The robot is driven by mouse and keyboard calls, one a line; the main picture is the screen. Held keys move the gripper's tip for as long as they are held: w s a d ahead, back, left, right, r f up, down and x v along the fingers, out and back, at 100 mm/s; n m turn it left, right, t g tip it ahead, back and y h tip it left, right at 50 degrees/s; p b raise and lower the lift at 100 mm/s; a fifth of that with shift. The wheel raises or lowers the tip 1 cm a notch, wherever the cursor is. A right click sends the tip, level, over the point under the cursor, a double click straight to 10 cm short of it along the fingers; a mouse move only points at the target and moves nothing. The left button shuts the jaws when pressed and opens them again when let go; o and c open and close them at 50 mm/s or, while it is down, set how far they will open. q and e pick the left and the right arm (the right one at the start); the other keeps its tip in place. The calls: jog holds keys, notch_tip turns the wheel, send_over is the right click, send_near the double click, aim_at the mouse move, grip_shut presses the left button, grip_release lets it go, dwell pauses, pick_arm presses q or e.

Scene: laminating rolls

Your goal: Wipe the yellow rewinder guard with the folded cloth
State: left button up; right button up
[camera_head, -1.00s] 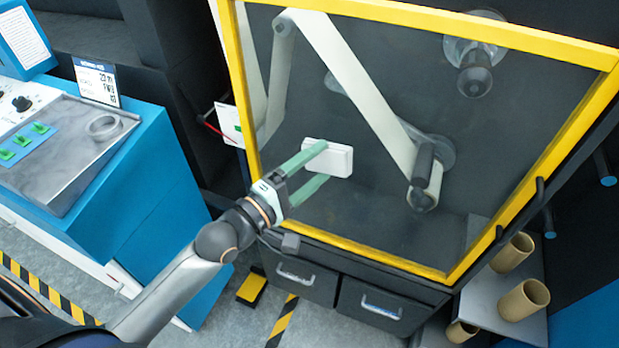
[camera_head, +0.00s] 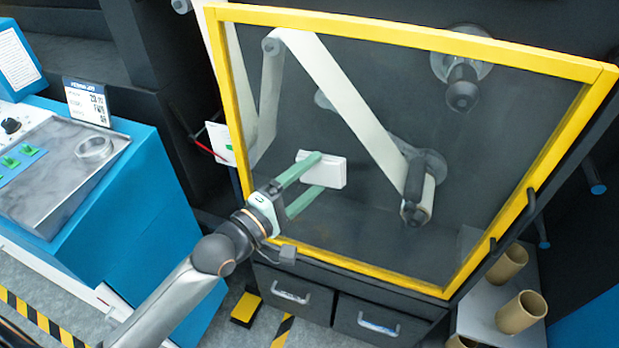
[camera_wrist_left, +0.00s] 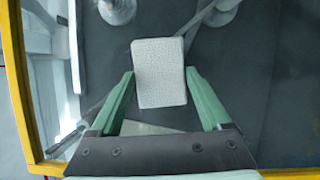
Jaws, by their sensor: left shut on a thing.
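The yellow-framed rewinder guard (camera_head: 400,28) has a dark see-through panel and stands upright in front of me. My left gripper (camera_head: 318,172) is shut on the white folded cloth (camera_head: 324,171), with a green finger on either side of it. The cloth is at the lower left part of the panel; whether it touches the panel I cannot tell. In the left wrist view the cloth (camera_wrist_left: 160,73) sits between the fingertips (camera_wrist_left: 160,85), and the yellow frame (camera_wrist_left: 20,90) runs down the left side. My right gripper is not in view.
A blue console (camera_head: 120,180) with a metal tray and green switches stands at the left. Two drawers (camera_head: 335,310) are below the guard. Brown cardboard cores (camera_head: 520,312) stand on a shelf at the lower right. A black handle (camera_head: 515,220) sticks out from the guard's right edge.

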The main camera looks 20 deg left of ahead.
aim_at(342, 180)
pick_arm(q)
jog(key=shift+w, duration=0.85)
jog(key=shift+s+d+r+p, duration=0.1)
jog(key=shift+d+r+p, duration=0.05)
jog(key=shift+d+p, duration=1)
jog(key=shift+d, duration=0.75)
jog(key=shift+d+p, duration=0.45)
jog(key=shift+d, duration=0.45)
jog(key=shift+d+p, duration=0.55)
jog(key=shift+d, duration=0.8)
jog(key=shift+s+d+p, duration=0.15)
jog(key=shift+d+p, duration=0.25)
jog(key=shift+d, duration=1)
